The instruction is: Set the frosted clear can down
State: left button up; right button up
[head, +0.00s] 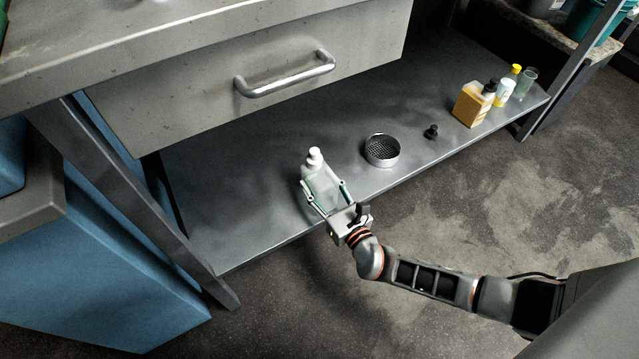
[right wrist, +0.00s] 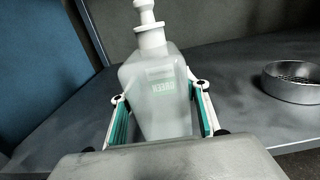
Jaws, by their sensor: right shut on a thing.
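The frosted clear can (head: 322,186) is a translucent, squarish bottle with a white nozzle on top. In the head view it is over the front part of the grey lower shelf (head: 235,190), left of the middle. My right gripper (head: 323,198) is shut on it, with a finger on either side. My left gripper is not in view.
A round metal sieve (head: 382,150) and a small black knob-like thing (head: 431,131) are to the right on the shelf. An amber bottle (head: 472,104) and other containers stand at the far right. A drawer handle (head: 285,75) juts out above. The shelf's left part is clear.

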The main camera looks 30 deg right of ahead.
jog(key=o, duration=1.3)
jog(key=shift+f, duration=0.15)
jog(key=shift+s, duration=0.2)
jog(key=s+p, duration=0.1)
jog(key=s, duration=0.9)
jog(key=shift+s+d+p, duration=0.2)
jog(key=shift+p, duration=0.2)
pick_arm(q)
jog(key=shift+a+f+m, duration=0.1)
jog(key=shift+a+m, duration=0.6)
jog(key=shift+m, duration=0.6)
pick_arm(e)
jog(key=shift+s, duration=0.65)
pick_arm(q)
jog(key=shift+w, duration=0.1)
